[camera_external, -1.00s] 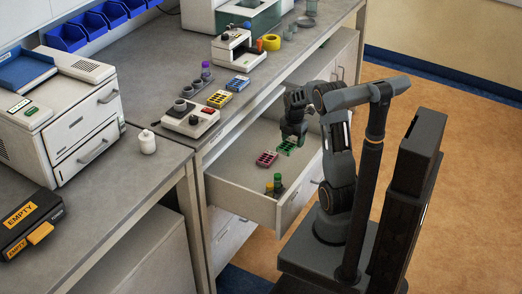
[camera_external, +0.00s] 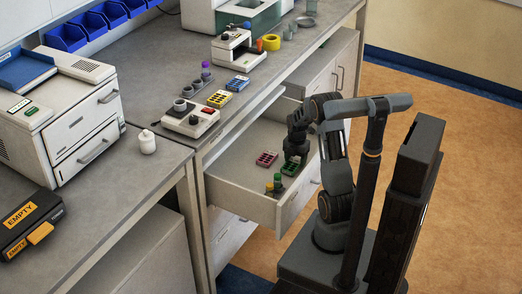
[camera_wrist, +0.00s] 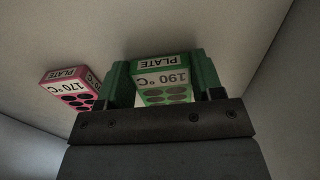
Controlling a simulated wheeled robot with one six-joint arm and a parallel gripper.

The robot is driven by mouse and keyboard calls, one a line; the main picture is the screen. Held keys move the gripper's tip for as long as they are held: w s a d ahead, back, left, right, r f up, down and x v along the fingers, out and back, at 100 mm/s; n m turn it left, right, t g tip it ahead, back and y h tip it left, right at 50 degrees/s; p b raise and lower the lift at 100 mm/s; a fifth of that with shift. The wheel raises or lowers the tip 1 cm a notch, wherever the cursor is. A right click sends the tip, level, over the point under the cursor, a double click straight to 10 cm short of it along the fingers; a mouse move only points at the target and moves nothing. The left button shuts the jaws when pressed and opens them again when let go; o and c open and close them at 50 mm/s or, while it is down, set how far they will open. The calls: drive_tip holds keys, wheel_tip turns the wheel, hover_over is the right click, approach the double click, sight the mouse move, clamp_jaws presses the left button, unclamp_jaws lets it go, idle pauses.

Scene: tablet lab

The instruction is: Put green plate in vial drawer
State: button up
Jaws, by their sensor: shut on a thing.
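The green plate (camera_wrist: 163,80), marked "PLATE 190 °C", is between the two fingers of my gripper (camera_wrist: 163,88) in the wrist view. My gripper is shut on it. In the external view my gripper (camera_external: 295,158) is down inside the open drawer (camera_external: 238,195), toward its right side, and mostly hides the green plate (camera_external: 292,163). I cannot tell whether the plate touches the drawer floor. A pink plate (camera_external: 266,159) marked "PLATE 170 °C" lies in the drawer to the left; it also shows in the wrist view (camera_wrist: 70,88).
The drawer floor left of the pink plate is clear. On the counter above are a yellow plate (camera_external: 220,99), a blue plate (camera_external: 238,83) and a white device with knobs (camera_external: 190,121).

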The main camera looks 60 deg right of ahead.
drive_tip(key=shift+f, duration=0.2)
drive_tip(key=o, duration=0.9)
wheel_tip(320, 180, up, 12)
drive_tip(key=p, duration=0.3)
drive_tip(key=w+a+r+m+t, duration=0.1)
drive_tip(key=a+r+m, duration=0.25)
drive_tip(key=a, duration=0.35)
drive_tip(key=w+a+r+m, duration=0.15)
drive_tip(key=a+m, duration=0.25)
drive_tip(key=a, duration=0.4)
drive_tip(key=s+a+m+t, duration=0.1)
drive_tip(key=s+a+m, duration=0.2)
drive_tip(key=a+m, duration=0.2)
drive_tip(key=s+a+r+m+t, duration=0.1)
drive_tip(key=s+a+m, duration=0.3)
drive_tip(key=a, duration=0.4)
drive_tip(key=shift+s+a+r+m, duration=0.25)
drive_tip(key=shift+a+m, duration=0.1)
drive_tip(key=shift+m, duration=0.4)
drive_tip(key=shift+w+r+p, duration=0.1)
drive_tip(key=shift+r+p, duration=0.05)
drive_tip(key=shift+p, duration=0.15)
